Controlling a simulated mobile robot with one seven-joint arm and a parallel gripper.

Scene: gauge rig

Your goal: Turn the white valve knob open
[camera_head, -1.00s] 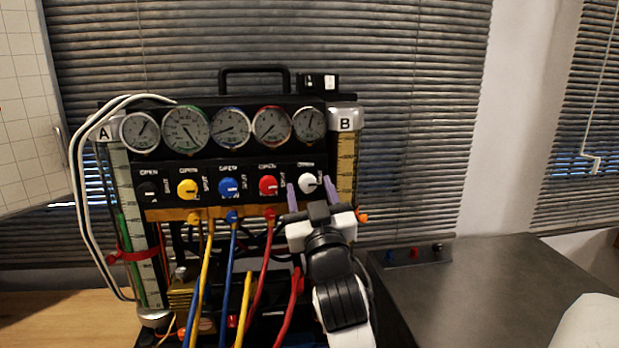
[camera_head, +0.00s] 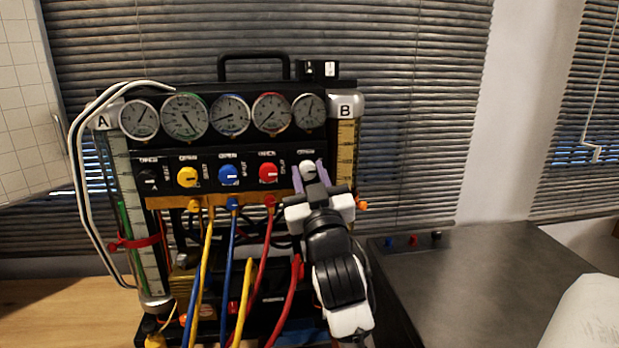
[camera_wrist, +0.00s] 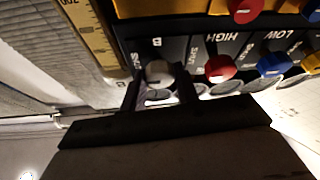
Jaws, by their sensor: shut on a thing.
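The white valve knob (camera_head: 308,170) is at the right end of the row of knobs on the black gauge panel (camera_head: 222,153). In the wrist view the white knob (camera_wrist: 158,73) sits between the two fingers of my gripper (camera_wrist: 160,88). In the head view my gripper (camera_head: 310,178) reaches the knob from below and in front, with a purple finger on each side of it. My gripper is shut on the knob. The fingers hide part of the knob, and I cannot tell its exact pointer angle.
Black, yellow, blue and red (camera_head: 268,173) knobs sit to the left, with the red knob closest. Round gauges (camera_head: 231,115) line the panel above. Tube B (camera_head: 345,150) stands just right of my gripper. Coloured hoses (camera_head: 233,265) hang below. A dark cabinet (camera_head: 480,290) stands at right.

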